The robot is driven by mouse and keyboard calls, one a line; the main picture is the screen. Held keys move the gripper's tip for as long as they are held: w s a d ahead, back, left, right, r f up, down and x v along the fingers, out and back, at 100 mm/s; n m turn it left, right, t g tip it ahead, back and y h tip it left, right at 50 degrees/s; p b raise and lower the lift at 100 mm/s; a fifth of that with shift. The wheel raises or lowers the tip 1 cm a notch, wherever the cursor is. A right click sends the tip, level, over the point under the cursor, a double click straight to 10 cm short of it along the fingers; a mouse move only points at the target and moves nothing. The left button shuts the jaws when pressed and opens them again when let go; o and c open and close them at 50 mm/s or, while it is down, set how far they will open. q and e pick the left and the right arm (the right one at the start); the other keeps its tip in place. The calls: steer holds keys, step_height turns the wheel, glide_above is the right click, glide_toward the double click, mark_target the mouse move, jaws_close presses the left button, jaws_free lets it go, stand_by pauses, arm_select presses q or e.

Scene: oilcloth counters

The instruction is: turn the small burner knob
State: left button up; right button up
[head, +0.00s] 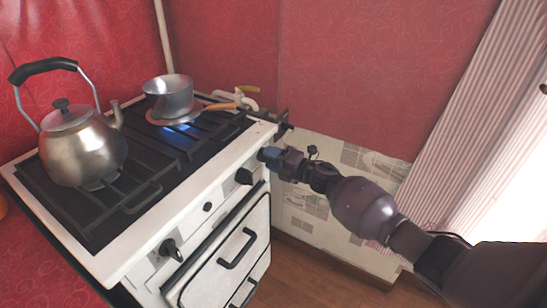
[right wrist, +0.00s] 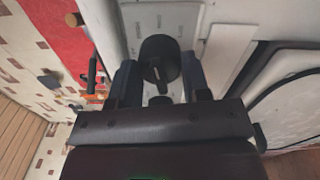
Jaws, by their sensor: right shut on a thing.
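A white stove (head: 130,236) has black knobs along its front. My right gripper (head: 265,154) is at the right end of that front. In the right wrist view, a round black knob (right wrist: 160,58) sits between the two fingers of the right gripper (right wrist: 157,82), which is shut on it. In the head view the gripper hides this knob. Another black knob (head: 243,176), a smaller one (head: 208,206) and a further knob (head: 170,248) are free along the front. Which burner each knob serves cannot be told. My left gripper is not in view.
A steel kettle (head: 82,150) stands on the left grates. A small pot (head: 170,97) stands at the back, with a blue flame (head: 180,127) in front of it. The oven door has a black handle (head: 237,248). The floor (head: 320,284) is clear.

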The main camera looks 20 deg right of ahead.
steer(key=shift+r+m, duration=0.1)
steer(key=shift+m, duration=0.7)
steer(key=o, duration=0.9)
steer(key=p+v, duration=0.2)
steer(key=v, duration=0.8)
steer(key=shift+s+d, duration=0.25)
steer(key=shift+s, duration=0.05)
